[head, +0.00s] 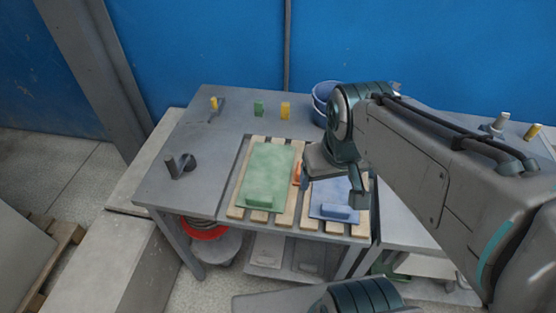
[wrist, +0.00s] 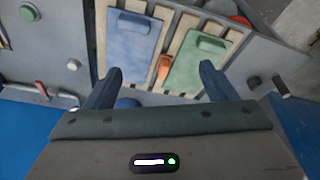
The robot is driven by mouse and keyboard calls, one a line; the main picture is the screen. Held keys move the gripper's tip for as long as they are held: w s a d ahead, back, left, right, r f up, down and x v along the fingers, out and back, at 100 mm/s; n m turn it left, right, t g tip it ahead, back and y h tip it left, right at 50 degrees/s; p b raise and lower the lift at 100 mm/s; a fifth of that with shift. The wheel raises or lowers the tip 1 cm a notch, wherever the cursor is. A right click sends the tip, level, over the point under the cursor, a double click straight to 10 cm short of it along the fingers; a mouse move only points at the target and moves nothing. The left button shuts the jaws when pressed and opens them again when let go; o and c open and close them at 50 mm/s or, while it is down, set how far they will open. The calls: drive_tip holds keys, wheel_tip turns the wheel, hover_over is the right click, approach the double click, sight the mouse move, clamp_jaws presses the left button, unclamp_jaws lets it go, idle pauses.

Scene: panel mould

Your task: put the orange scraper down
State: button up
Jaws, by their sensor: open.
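The orange scraper (head: 297,173) lies on the wooden slats between the green panel (head: 268,170) and the blue panel (head: 328,192). It also shows in the wrist view (wrist: 164,68), seen in the gap between the two fingers and farther off than they are. My gripper (head: 357,188) is above the blue panel side of the slats, to the right of the scraper in the head view. In the wrist view my gripper (wrist: 160,72) is open, with its fingers wide apart and nothing held. The scraper looks apart from both fingers.
A dark grey tool (head: 182,165) stands at the left. Both panels carry a raised handle block. The table's left part is mostly clear.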

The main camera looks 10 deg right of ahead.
drive_tip(key=w+a+f+n+g+h, duration=0.1)
drive_tip(key=w+n+g+h, duration=0.15)
drive_tip(key=w+n, duration=0.6)
drive_tip(key=n+g+h+p, duration=0.1)
drive_tip(key=n+g+h, duration=0.1)
drive_tip(key=n, duration=0.3)
approach(300, 166)
drive_tip(key=p+x, duration=0.1)
drive_tip(key=x, duration=0.4)
drive_tip(key=shift+w+d, duration=0.1)
drive_tip(key=shift+d, duration=0.05)
drive_tip(key=shift+y, duration=0.25)
drive_tip(key=shift+p+x, duration=0.7)
drive_tip(key=shift+x, duration=2.15)
drive_tip(key=c, duration=1.2)
drive_tip(key=shift+o, duration=0.2)
drive_tip(key=shift+r, duration=0.1)
